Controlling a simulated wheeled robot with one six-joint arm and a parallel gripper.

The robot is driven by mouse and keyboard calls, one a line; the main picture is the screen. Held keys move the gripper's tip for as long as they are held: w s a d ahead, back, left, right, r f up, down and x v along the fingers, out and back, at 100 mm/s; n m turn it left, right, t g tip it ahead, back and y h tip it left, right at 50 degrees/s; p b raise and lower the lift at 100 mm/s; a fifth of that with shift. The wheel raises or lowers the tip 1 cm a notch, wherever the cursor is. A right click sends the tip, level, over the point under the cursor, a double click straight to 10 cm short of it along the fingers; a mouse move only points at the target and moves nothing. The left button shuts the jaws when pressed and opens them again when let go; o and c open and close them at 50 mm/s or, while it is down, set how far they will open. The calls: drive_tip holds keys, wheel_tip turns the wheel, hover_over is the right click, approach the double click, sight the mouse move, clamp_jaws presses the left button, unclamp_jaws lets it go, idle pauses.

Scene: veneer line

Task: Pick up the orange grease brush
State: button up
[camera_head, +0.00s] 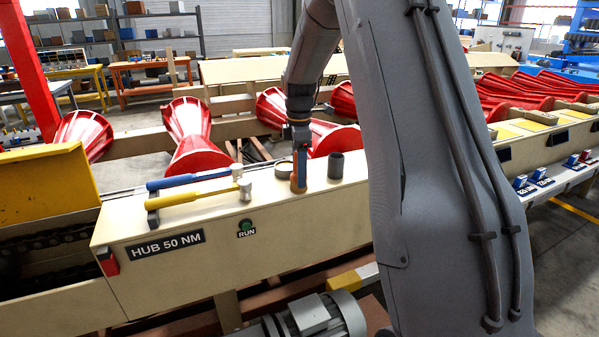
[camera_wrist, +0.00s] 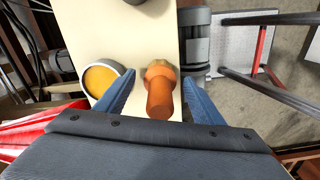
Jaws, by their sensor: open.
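The orange grease brush (camera_wrist: 160,98) stands on the cream top of the machine housing, its handle toward the wrist camera. My gripper (camera_wrist: 158,76) is open, with one blue finger on each side of the brush. Small gaps show between the brush and both fingers. In the head view my gripper (camera_head: 300,148) points down onto the housing top, and the orange brush (camera_head: 298,180) shows at its fingertips. How deep the fingers reach along the brush is hard to tell.
A round tin (camera_wrist: 92,93) with amber contents stands close beside the left finger. A dark cylinder (camera_head: 335,165) stands right of the brush. Blue-handled (camera_head: 188,178) and yellow-handled (camera_head: 197,196) tools lie to the left on the housing (camera_head: 160,270). Red rollers (camera_head: 190,135) are behind.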

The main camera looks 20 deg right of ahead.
drive_tip(key=shift+f, duration=1)
drive_tip(key=c, duration=1.1)
wheel_tip(320, 180, up, 10)
drive_tip(key=b, duration=0.3)
drive_tip(key=shift+c, duration=0.2)
